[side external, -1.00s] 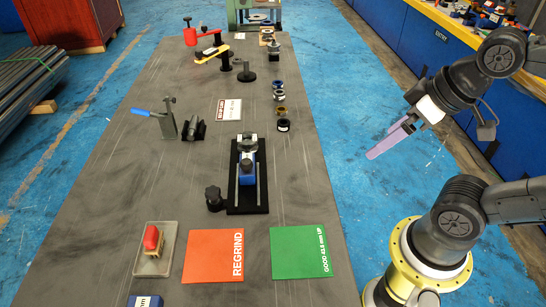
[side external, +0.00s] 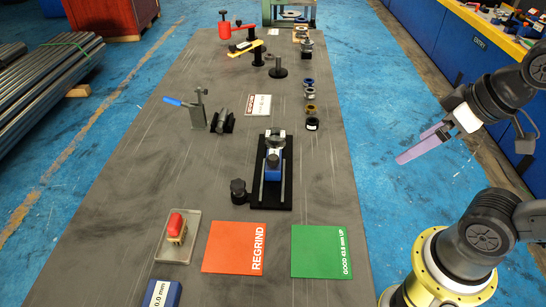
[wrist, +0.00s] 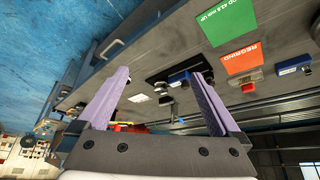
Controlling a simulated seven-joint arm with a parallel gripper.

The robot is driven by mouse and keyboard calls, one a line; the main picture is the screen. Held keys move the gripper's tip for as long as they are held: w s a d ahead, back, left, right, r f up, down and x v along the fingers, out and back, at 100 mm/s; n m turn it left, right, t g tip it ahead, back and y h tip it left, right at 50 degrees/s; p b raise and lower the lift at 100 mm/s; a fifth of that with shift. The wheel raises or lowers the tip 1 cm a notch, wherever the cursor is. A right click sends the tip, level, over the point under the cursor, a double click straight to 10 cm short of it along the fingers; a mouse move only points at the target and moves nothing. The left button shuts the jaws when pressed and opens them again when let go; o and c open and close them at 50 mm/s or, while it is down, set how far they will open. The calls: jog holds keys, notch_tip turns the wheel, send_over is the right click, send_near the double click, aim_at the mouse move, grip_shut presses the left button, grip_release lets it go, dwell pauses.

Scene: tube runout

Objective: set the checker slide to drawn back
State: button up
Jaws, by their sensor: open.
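The checker is a black base plate (side external: 285,195) with pale rails, in the middle of the bench in the side view. A blue slide block (side external: 272,166) sits on it, with a round metal and dark part at its far end. A black knob (side external: 238,187) stands at its left near corner. I cannot tell the slide's exact setting. In the wrist view the checker's blue part (wrist: 178,76) shows between my fingers, some distance off. My gripper (side external: 411,147) is open, empty and off the bench's right edge, well apart from the checker. Its two purple fingers (wrist: 160,75) are spread.
An orange REGRIND mat (side external: 234,247) and a green GOOD mat (side external: 321,251) lie nearer. A red-handled stamp (side external: 176,227) stands on a tray at left. Several rings (side external: 310,108) line the right side beyond the checker. A toggle clamp (side external: 198,112) and V-block (side external: 222,122) stand at left.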

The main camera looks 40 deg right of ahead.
dwell(0.3)
jog(key=shift+s, duration=0.15)
jog(key=c, duration=0.4)
jog(key=shift+n+g, duration=0.3)
jog(key=shift+n, duration=0.6)
jog(key=w+r, duration=0.3)
jog(key=r, duration=0.1)
jog(key=w+r, duration=0.2)
jog(key=shift+w+a+r, duration=0.3)
jog(key=shift+a+r, duration=0.05)
jog(key=shift+r, duration=0.05)
jog(key=shift+c, duration=0.4)
jog(key=n+g, duration=0.4)
jog(key=g, duration=0.1)
send_over(273, 157)
notch_tip(273, 157, down, 9)
notch_tip(273, 157, down, 13)
jog(key=shift+r, duration=0.1)
jog(key=shift+c, duration=0.2)
